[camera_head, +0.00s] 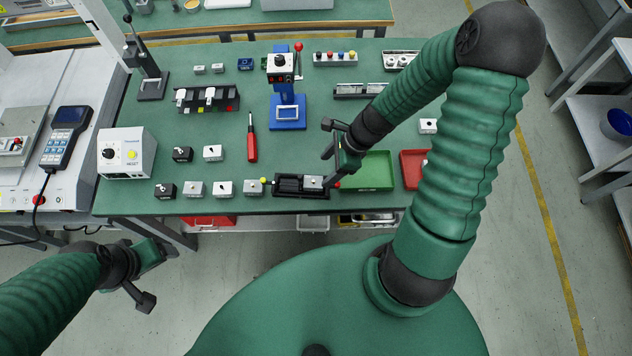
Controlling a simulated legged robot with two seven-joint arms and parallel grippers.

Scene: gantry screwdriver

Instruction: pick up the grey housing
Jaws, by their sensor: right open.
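Several small block housings stand on the green table. A grey housing (194,188) is in the front row, beside a black housing (165,190) and lighter ones (224,188). Another grey block (313,182) sits in the right end of a black fixture (287,191) near the table's front edge. My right gripper (328,168) is open, its fingers apart just above and right of this grey block; I cannot tell whether one touches it. My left gripper (158,275) is open and empty, in front of the table at lower left.
A green tray (374,172) and a red tray (411,168) lie right of the fixture. A red screwdriver (252,142) lies mid-table. A blue-based press (287,110) stands behind. A white control box (127,153) is at the left edge.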

